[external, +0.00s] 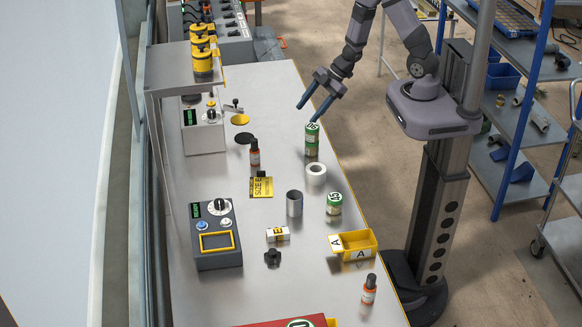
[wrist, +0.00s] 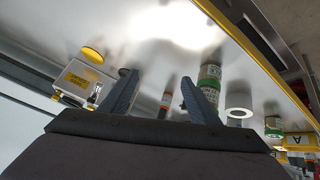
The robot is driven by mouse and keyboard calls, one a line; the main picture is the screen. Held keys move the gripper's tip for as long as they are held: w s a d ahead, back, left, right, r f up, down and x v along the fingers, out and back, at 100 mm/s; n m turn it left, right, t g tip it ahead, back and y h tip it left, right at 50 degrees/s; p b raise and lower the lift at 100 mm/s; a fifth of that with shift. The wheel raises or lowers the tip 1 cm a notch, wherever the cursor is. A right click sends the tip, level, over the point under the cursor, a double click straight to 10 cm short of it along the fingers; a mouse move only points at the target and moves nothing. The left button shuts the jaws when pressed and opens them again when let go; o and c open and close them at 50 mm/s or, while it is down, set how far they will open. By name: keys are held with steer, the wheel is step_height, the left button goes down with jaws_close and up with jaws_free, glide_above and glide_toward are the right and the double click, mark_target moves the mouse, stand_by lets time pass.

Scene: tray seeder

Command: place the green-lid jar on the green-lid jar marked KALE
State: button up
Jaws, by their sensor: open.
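A tall green-and-white column (external: 312,142) stands upright near the table's right edge. It looks like two green-lid jars, one on top of the other, with a number on the top lid. It also shows in the wrist view (wrist: 209,74), just beyond the right finger. Another green-lid jar (external: 334,204) stands alone closer to the camera. I cannot read KALE on any jar. My gripper (external: 308,108) is open and empty, above and a little behind the column, apart from it. Its two fingers (wrist: 158,82) are spread in the wrist view.
A white tape roll (external: 316,174) stands close in front of the column. A grey cup (external: 294,204), a red bottle (external: 255,153) and a yellow bin (external: 358,244) are also nearby. The table behind the column is clear.

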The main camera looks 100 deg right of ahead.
steer(key=s+a+r+m+g, duration=0.1)
steer(key=s+a+r+g, duration=0.1)
steer(key=a, duration=0.3)
steer(key=s+a+r+m+g, duration=0.2)
steer(key=s+a+r+g, duration=0.1)
steer(key=s+a, duration=0.2)
steer(key=s+a+r+m+g+h, duration=0.1)
steer(key=s+a+r+m+g, duration=0.1)
steer(key=a, duration=0.4)
steer(key=shift+s+a+r, duration=0.4)
steer(key=shift+s+r, duration=0.15)
steer(key=shift+s, duration=0.65)
